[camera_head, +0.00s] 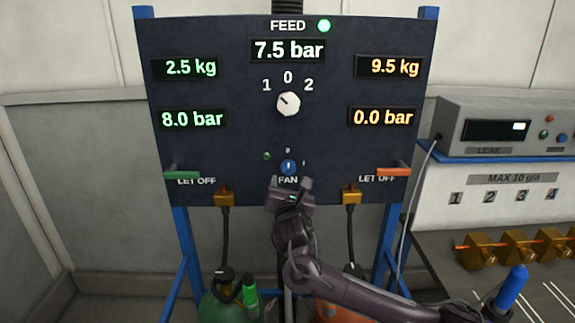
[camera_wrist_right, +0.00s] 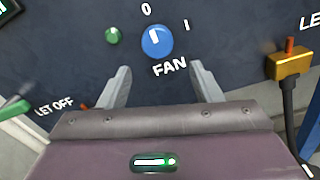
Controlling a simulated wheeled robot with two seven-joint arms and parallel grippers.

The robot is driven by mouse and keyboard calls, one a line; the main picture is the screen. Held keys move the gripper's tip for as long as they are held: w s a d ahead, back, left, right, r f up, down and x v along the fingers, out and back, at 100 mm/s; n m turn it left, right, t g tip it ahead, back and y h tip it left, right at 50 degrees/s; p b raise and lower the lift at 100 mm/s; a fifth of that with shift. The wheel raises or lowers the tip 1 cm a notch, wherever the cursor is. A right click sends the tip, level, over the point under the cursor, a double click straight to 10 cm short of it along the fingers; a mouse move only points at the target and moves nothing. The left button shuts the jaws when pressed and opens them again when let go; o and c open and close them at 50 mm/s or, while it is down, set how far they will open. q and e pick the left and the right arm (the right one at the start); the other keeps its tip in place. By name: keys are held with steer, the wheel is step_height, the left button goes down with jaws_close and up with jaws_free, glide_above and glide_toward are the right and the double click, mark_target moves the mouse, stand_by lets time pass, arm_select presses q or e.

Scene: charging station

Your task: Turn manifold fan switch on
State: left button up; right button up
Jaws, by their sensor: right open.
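The fan switch is a small round blue knob (camera_head: 288,167) with a white pointer line, low on the dark manifold panel (camera_head: 225,100). In the right wrist view the knob (camera_wrist_right: 157,41) sits above the word FAN, with 0 above it and I to its right. Its pointer is near upright, toward 0. A small green lamp (camera_wrist_right: 113,36) is left of it and looks dim. My right gripper (camera_head: 291,184) is open and empty just below the knob. Its two fingers (camera_wrist_right: 161,72) point at the panel, one to each side below the knob. My left gripper is out of view.
A white feed selector (camera_head: 288,103) points toward 1. A green LET OFF lever (camera_head: 182,174) and a red one (camera_head: 393,172) stick out at the sides. Brass fittings with hoses (camera_head: 223,199) hang below. A leak tester (camera_head: 505,128) stands at right.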

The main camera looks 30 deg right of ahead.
mark_target(288, 171)
steer(key=shift+w+d+r, duration=0.45)
steer(key=shift+w+r, duration=0.1)
steer(key=shift+r, duration=0.05)
steer(key=shift+r+p+x, duration=0.2)
steer(key=shift+p+x, duration=0.45)
steer(key=shift+x, duration=0.35)
steer(key=x, duration=0.2)
steer(key=shift+w+d+f, duration=0.1)
steer(key=shift+w+f, duration=0.1)
steer(key=shift+w, duration=0.05)
steer(key=shift+w+d+f, duration=0.1)
steer(key=shift+w+d, duration=0.1)
steer(key=shift+w, duration=0.25)
steer(key=c, duration=1)
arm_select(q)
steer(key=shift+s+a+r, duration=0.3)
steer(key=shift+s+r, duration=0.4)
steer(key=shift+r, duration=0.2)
